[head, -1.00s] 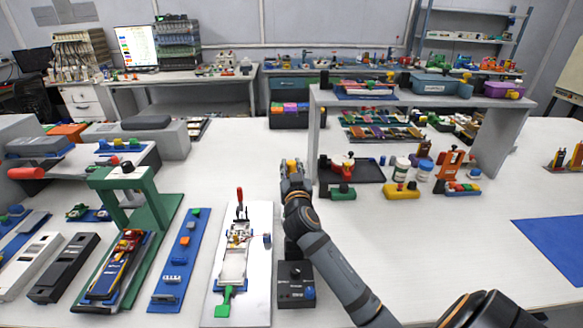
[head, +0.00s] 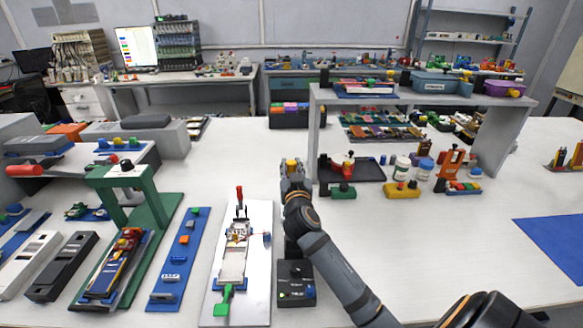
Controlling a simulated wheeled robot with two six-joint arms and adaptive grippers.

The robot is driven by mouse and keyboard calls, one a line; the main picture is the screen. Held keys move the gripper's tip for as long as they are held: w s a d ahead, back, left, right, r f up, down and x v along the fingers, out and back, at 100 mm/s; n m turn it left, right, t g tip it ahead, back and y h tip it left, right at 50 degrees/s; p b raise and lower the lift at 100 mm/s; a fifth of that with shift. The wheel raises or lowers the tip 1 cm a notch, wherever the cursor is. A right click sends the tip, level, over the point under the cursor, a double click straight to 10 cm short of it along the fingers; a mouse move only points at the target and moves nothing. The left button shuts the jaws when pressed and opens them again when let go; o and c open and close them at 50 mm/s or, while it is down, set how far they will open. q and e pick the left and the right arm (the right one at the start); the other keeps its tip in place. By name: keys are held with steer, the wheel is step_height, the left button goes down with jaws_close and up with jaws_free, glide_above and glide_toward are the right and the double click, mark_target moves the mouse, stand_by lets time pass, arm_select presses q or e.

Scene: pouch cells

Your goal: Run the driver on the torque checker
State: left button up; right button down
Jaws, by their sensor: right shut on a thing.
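I take this box to be the torque checker. A small light shows on its front left. A yellow-orange top of a tool, likely the driver (head: 291,162), shows between the fingers of my right gripper, which is shut on it. The driver's lower part is hidden behind the gripper and wrist, so I cannot tell whether its tip touches the checker. My left gripper is not in view.
A white plate with a fixture (head: 238,265) lies just left of the checker. A blue strip (head: 182,255) and a green press stand (head: 150,205) are further left. A grey shelf (head: 500,140) stands at the back right.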

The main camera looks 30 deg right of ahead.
steer(key=shift+f, duration=0.15)
steer(key=shift+w+d+r+p, duration=0.1)
steer(key=shift+r+p, duration=0.7)
steer(key=shift+r, duration=0.05)
steer(key=shift+r+p, duration=2.05)
steer(key=shift+r, duration=0.7)
steer(key=shift+f, duration=0.1)
